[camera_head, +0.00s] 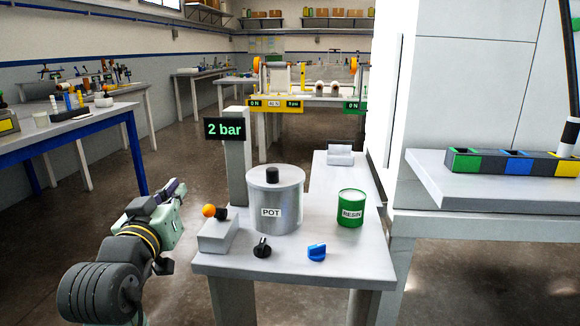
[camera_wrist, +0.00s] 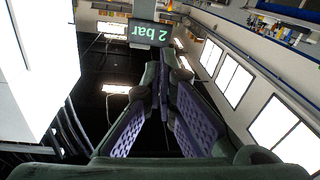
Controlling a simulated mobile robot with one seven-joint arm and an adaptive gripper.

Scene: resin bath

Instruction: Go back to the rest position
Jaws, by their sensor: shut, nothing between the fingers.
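My gripper (camera_head: 178,189) is left of the grey table (camera_head: 292,264), clear of everything on it, its fingers pointing up and right. It is shut and empty. In the wrist view the purple-lined fingers (camera_wrist: 166,85) meet at their tips, below the "2 bar" sign. A black knob (camera_head: 262,248) and a blue knob (camera_head: 317,252) sit at the front. A grey block (camera_head: 217,236) with an orange ball (camera_head: 208,211) is at the left.
A post with a "2 bar" display (camera_head: 225,129) rises behind the pot. A side table (camera_head: 500,181) at the right holds a tray with coloured compartments (camera_head: 490,165). A blue-edged workbench (camera_head: 70,132) stands at the left. The floor between is free.

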